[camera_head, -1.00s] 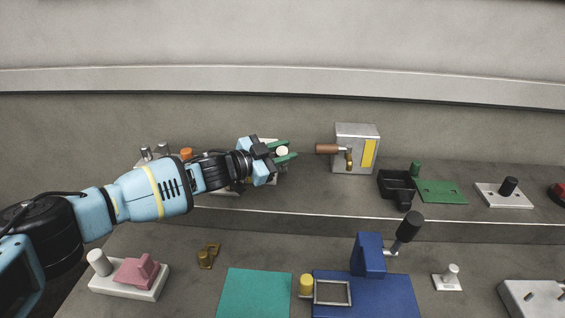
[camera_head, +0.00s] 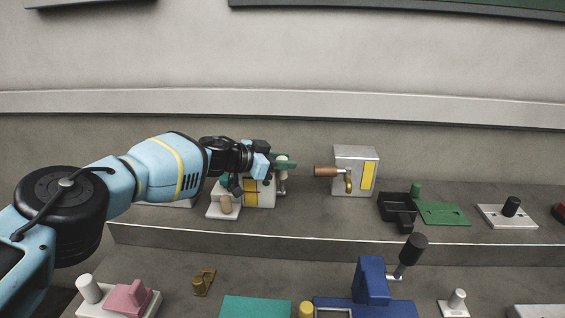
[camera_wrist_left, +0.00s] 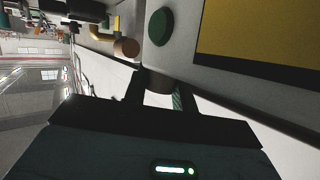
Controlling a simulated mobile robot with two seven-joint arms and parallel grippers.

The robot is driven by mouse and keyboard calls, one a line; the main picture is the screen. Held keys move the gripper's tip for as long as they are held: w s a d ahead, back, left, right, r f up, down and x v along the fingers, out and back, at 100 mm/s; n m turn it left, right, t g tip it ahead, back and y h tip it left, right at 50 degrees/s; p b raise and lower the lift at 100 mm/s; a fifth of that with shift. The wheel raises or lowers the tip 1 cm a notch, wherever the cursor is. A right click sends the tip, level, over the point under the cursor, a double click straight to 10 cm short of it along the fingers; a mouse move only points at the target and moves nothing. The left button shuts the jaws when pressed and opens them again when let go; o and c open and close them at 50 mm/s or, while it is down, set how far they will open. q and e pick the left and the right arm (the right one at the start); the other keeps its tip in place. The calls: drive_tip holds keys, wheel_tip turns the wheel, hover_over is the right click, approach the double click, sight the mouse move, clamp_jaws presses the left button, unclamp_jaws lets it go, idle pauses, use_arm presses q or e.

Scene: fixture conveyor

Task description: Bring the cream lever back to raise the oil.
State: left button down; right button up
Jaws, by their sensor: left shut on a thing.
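A small cream box with a yellow front panel (camera_head: 250,193) stands on the raised ledge, left of centre in the head view. The cream lever (camera_head: 282,175) is at its right side, on a grey metal fitting. My left gripper (camera_head: 287,163), with green fingers, is shut on the upper part of the lever and hides it partly. In the left wrist view the lever's end (camera_wrist_left: 159,83) shows dark between the fingers, beside the box's yellow panel (camera_wrist_left: 255,32). My right gripper is in neither view.
Close on the right is a grey box (camera_head: 355,155) with a brown handle (camera_head: 326,171) pointing toward my fingers. Black trays (camera_head: 397,207) and a green plate (camera_head: 441,213) lie further right. A blue block with a black-knobbed crank (camera_head: 372,282) stands on the lower level.

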use_arm(q)
drive_tip(key=shift+w+a+r, duration=0.1)
drive_tip(key=shift+w, duration=0.25)
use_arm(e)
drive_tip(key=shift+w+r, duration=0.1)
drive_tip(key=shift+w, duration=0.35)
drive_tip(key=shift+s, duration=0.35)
use_arm(q)
drive_tip(key=c, duration=1.5)
unclamp_jaws()
drive_tip(key=o, duration=0.4)
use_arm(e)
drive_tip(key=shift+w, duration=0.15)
